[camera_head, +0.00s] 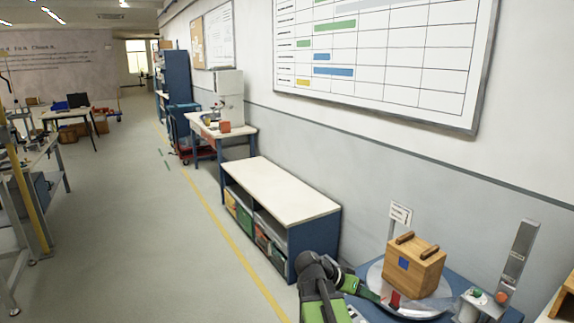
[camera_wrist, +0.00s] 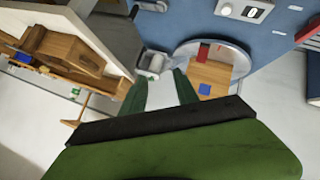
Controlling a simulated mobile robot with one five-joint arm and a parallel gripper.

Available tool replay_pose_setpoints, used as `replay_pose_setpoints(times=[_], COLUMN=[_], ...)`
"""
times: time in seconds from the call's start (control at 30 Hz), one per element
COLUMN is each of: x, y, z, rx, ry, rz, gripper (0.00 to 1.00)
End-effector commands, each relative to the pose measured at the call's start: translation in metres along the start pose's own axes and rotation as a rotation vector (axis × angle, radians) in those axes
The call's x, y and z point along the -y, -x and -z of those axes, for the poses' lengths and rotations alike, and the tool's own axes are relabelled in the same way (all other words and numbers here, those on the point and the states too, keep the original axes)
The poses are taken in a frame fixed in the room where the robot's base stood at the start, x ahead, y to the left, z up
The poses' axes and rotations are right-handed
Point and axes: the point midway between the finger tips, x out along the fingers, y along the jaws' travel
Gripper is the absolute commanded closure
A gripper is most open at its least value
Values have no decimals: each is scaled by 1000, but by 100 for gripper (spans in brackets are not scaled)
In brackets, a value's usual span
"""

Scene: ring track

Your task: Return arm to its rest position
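My gripper (camera_wrist: 160,82) shows two dark green fingers in the wrist view, standing apart with nothing between them. In the head view my green and black arm reaches in from the bottom, and my gripper (camera_head: 372,294) is at the left edge of a round grey disc (camera_head: 436,303). A wooden box (camera_head: 414,268) with two dark bars on top and a blue square on its side sits on the disc. In the wrist view the box (camera_wrist: 211,78) lies right of the fingers, apart from them, on the disc (camera_wrist: 238,62). A red mark shows beside the box.
The disc is on a blue table (camera_head: 365,308) with a small sign (camera_head: 400,213) and a grey post (camera_head: 517,254) with an orange-red button. A low white-topped shelf (camera_head: 275,190) stands left along the wall. Open floor (camera_head: 170,245) lies further left.

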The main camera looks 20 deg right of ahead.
Motion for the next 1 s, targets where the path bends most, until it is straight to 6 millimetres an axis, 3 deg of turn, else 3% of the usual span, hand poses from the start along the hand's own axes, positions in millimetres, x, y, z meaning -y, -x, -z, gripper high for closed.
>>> replay_pose_setpoints(times=[0.03,0.1,0.2,0.33,0.43,0.5,0.6,1.0], x=[28,61,99,125,130,133,133,132], y=[27,62,113,170,198,210,210,208], z=[-26,-64,-125,-202,-241,-252,-252,-250], rx=[25,72,147,268,355,362,334,324], ry=[81,205,404,685,889,993,1071,1086], rz=[78,186,349,583,784,870,897,899], gripper=[64,64,64,64,64,64,64,64])
